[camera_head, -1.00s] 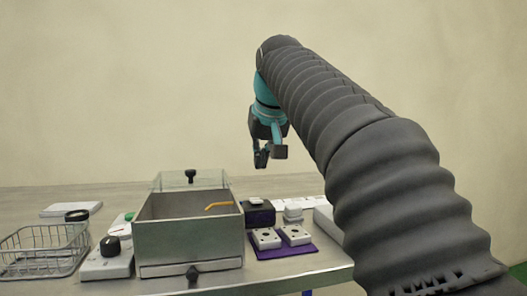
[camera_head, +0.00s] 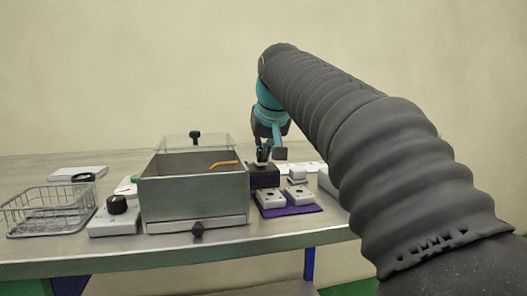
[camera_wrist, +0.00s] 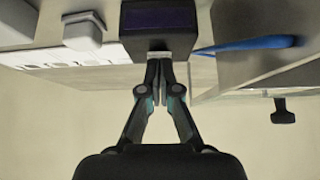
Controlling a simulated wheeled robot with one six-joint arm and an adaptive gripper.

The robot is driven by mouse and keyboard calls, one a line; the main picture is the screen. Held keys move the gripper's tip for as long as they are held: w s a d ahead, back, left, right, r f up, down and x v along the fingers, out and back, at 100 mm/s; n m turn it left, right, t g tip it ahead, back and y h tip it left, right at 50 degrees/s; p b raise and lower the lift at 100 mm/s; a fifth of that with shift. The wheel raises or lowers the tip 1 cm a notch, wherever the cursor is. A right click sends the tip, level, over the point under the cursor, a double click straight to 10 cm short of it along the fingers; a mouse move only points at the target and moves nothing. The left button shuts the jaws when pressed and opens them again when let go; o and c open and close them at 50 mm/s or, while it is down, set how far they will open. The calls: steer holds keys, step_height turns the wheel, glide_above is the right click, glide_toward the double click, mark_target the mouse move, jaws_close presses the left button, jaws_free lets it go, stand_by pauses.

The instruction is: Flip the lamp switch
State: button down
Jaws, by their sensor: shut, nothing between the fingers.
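A dark box (camera_head: 264,178), which looks like the lamp switch's housing, stands just right of the metal bin in the head view. In the wrist view the same box (camera_wrist: 160,22) has a dark purple face and a pale part (camera_wrist: 158,54) on its edge. My gripper (camera_head: 263,155) is right above the box, pointing down. In the wrist view my gripper (camera_wrist: 159,64) is shut and empty, its fingertips at the pale part. They seem to touch it or nearly so; the fingertips hide part of it, and I cannot tell its tilt.
The open metal bin (camera_head: 193,204), with an orange handle (camera_head: 224,164), stands left of the box. A purple mat (camera_head: 290,210) with two white outlets lies in front. A white block (camera_head: 297,177) stands close on the right. A wire basket (camera_head: 45,210) is far left.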

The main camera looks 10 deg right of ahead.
steer(key=shift+f, duration=0.1)
steer(key=b, duration=0.2)
steer(key=f+t+b, duration=0.1)
steer(key=b, duration=0.1)
steer(key=shift+s+f, duration=0.25)
steer(key=shift+f, duration=0.05)
steer(key=shift+w+r+p, duration=0.1)
steer(key=shift+r+p, duration=0.35)
steer(key=shift+p, duration=0.05)
steer(key=shift+r+p, duration=0.8)
steer(key=shift+r, duration=0.25)
steer(key=p+v, duration=0.3)
steer(key=v, duration=0.9)
steer(key=shift+s+r, duration=0.25)
steer(key=shift+s, duration=0.05)
